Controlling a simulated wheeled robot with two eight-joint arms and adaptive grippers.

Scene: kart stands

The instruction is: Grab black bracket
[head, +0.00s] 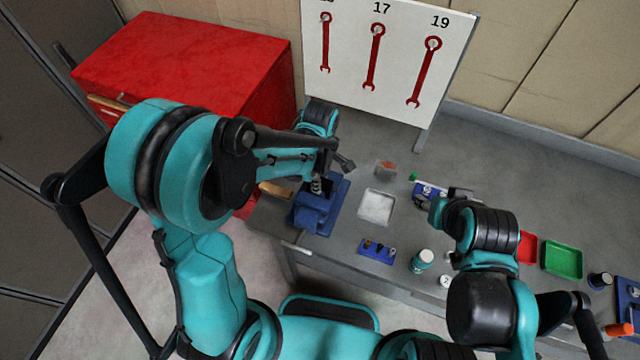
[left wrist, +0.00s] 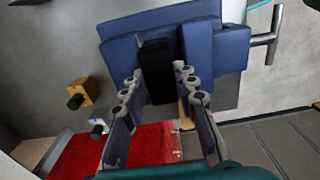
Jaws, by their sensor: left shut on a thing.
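The black bracket (left wrist: 157,68) is a dark upright block in the left wrist view. It sits between the two blue jaws of the vise (left wrist: 213,48). The blue vise (head: 316,212) also shows in the head view, at the left part of the bench. My left gripper (head: 330,172) is over the vise. In the left wrist view, the fingers of my left gripper (left wrist: 158,70) are on either side of the bracket and shut on it. In the head view my gripper largely hides the bracket. My right arm is bent over the bench at right, and its fingers cannot be made out.
A red cabinet (head: 190,65) stands at the left. A white board (head: 385,60) with red wrenches stands behind the bench. A pale square tray (head: 377,207), a blue holder (head: 376,251), a bottle (head: 422,261) and a green tray (head: 562,258) lie to the right of the vise.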

